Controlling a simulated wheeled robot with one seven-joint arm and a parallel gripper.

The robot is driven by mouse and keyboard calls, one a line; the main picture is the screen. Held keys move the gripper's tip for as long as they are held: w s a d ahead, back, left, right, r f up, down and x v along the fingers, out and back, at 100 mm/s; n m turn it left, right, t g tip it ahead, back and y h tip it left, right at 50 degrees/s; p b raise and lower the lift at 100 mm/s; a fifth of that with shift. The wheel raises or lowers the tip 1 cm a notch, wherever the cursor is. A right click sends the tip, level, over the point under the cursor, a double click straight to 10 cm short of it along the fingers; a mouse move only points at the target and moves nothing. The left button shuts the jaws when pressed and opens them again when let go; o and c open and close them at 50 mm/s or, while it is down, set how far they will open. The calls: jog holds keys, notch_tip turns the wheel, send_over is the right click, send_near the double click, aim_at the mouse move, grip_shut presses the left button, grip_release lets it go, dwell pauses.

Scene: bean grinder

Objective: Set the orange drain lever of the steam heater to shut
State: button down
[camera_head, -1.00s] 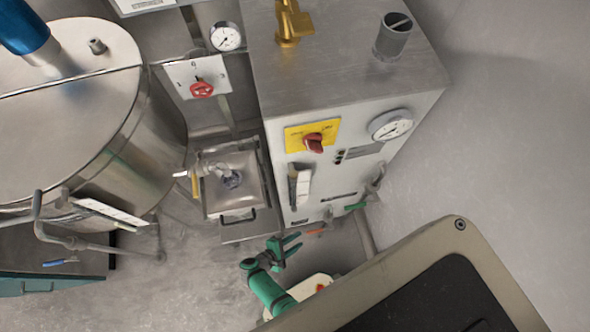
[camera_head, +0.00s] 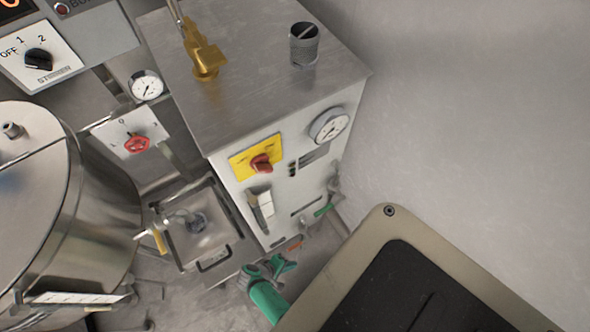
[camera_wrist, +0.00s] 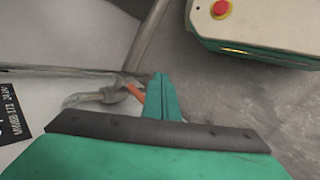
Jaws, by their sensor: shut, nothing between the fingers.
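The steam heater is a tall steel cabinet (camera_head: 245,190) with a red knob on a yellow plate. Its small orange drain lever (camera_head: 295,246) sits low at the front. In the wrist view the lever (camera_wrist: 136,91) is beside a metal pipe fitting (camera_wrist: 112,95), just left of my fingertips. Contact with the fingers cannot be told, and part of the lever may be hidden behind them. My green gripper (camera_head: 283,265) is low in front of the heater, and its fingers (camera_wrist: 160,80) are together and empty.
A green-handled lever (camera_head: 324,210) is to the right on the heater front. In the wrist view, a pale box with a red button (camera_wrist: 221,9) is at upper right. Grey floor is between.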

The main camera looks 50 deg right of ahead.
jog(key=m+y, duration=0.2)
jog(key=m, duration=0.2)
jog(key=m+t+y, duration=0.6)
jog(key=m, duration=1.2)
send_near(294, 247)
jog(key=shift+g, duration=0.3)
jog(key=x, duration=0.6)
jog(key=shift+w+f, duration=0.2)
jog(key=shift+w, duration=0.05)
